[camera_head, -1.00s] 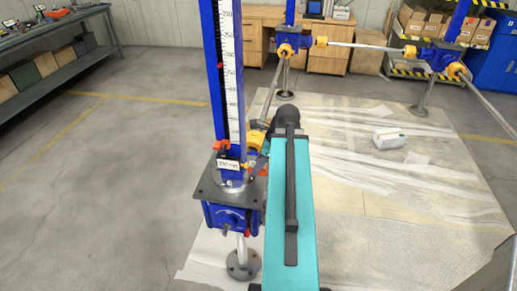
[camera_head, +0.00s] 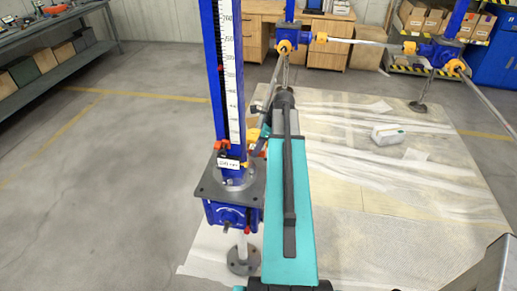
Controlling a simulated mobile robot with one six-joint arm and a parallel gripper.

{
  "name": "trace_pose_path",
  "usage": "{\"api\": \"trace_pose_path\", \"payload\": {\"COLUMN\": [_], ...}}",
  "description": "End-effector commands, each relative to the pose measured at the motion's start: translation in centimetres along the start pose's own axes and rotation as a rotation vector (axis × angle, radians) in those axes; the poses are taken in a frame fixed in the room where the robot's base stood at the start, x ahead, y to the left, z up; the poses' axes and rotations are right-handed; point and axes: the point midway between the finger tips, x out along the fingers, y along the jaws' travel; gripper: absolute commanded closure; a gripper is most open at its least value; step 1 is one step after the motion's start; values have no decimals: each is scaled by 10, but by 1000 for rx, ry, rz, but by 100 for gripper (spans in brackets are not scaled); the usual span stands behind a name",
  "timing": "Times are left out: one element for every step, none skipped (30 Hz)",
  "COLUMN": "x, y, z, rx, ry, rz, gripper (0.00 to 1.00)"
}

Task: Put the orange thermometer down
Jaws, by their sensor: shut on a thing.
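My teal arm (camera_head: 291,225) reaches away from me, just right of the near blue screw jack (camera_head: 231,211). Its dark far end (camera_head: 284,98) lies over the back of the pale sheeting. I cannot make out my gripper's jaws; they seem hidden behind the arm or the jack. I cannot pick out the orange thermometer with certainty. A small orange patch (camera_head: 257,149) shows between the jack's column and the arm, partly covered, and I cannot tell what it is.
The jack's tall scaled column (camera_head: 230,80) stands close to the arm's left. Shafts join far jacks (camera_head: 286,38). A shelved bench (camera_head: 50,45) is at left. The floor (camera_head: 110,190) at left is clear.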

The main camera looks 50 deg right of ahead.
Motion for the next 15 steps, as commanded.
{"api": "trace_pose_path", "payload": {"x": [0, 0, 1, 1, 2, 2, 2, 3, 3, 3, 3, 3, 4, 4, 4], "y": [-8, -11, -14, -16, -18, -19, -20, -21, -22, -22, -22, -22, -22, -22, -21], "z": [2, 2, 3, 3, 4, 4, 4, 4, 4, 4, 4, 4, 4, 4, 4], "rx": [0, 0, 0, 0, 0, -1, -1, -1, -1, -1, -1, -1, -1, -1, -1], "ry": [0, 0, 0, 0, 0, 0, -1, -1, -1, -1, -1, -1, -1, -1, -1], "rz": [0, 0, 0, 0, -1, -1, -1, -1, -1, -1, -1, -1, -1, -1, -1], "gripper": [100, 100, 100, 100, 100, 100, 100, 100, 100, 100, 100, 100, 100, 100, 100]}}
